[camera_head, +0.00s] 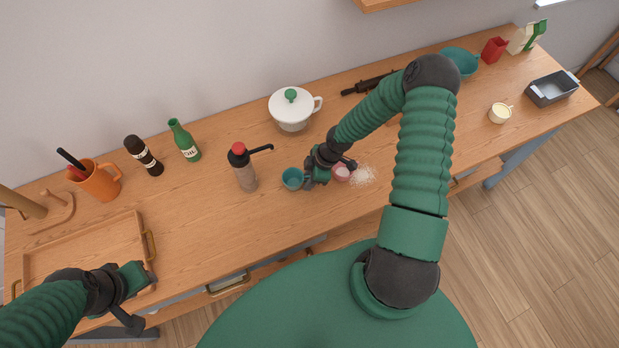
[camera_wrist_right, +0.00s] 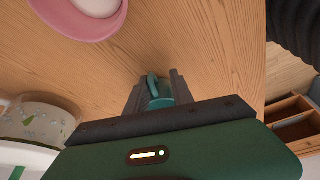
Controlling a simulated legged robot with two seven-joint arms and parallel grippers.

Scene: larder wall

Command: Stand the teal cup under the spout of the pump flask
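The teal cup (camera_head: 292,179) stands upright on the wooden counter, right of the pump flask. My right gripper (camera_head: 307,176) is at the cup's right side. In the right wrist view its fingers (camera_wrist_right: 158,88) flank a teal part of the cup (camera_wrist_right: 160,102) with its handle, with little gap, so it looks shut on it; the rest is hidden. My left gripper (camera_head: 146,298) is open and empty over the tray's front right corner.
A white lidded pot (camera_head: 291,112) stands behind. A green bottle (camera_head: 184,141) and dark bottle (camera_head: 143,155) stand left of the flask. A wooden tray (camera_head: 60,262) lies far left.

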